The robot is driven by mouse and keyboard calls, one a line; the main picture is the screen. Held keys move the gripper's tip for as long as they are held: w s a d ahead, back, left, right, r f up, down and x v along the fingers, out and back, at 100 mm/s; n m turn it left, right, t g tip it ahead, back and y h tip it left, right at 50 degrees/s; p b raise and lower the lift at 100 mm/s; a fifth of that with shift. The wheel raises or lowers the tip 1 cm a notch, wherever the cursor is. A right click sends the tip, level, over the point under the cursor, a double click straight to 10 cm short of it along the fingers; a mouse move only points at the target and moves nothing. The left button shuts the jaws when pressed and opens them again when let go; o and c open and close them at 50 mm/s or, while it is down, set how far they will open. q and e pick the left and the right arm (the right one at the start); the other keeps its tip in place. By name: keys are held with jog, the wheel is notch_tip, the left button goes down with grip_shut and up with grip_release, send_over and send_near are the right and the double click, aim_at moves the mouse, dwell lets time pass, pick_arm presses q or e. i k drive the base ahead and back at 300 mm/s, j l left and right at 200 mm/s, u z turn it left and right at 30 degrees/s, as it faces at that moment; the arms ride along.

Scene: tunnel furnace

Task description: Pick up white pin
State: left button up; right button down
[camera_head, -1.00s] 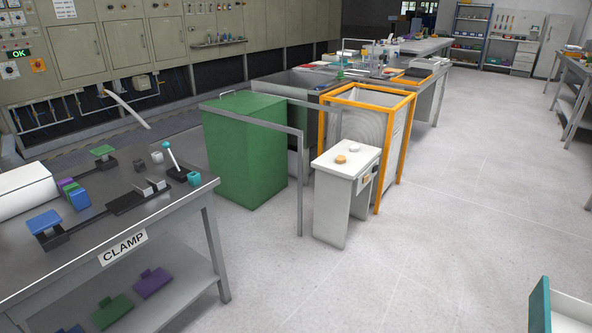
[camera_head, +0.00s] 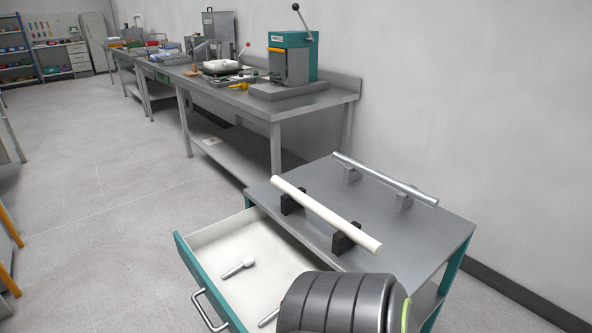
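A second, greyish piece (camera_head: 268,317) lies further right in the drawer, partly hidden by a dark rounded part of my own body. A long white rod (camera_head: 325,214) rests on two black supports on the cart top. I cannot tell for certain which of these is the white pin. Neither of my grippers is in view.
A metal rod (camera_head: 385,180) rests on grey supports at the cart's back. The drawer (camera_head: 212,285) juts out left, with a metal handle. A long bench (camera_head: 300,104) with a teal press (camera_head: 293,58) stands along the wall. The floor at left is clear.

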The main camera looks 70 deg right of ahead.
aim_at(249, 260)
jog(key=z, duration=1.75)
jog(key=i+j+z, duration=0.1)
jog(key=z, duration=0.15)
jog(key=j, duration=0.1)
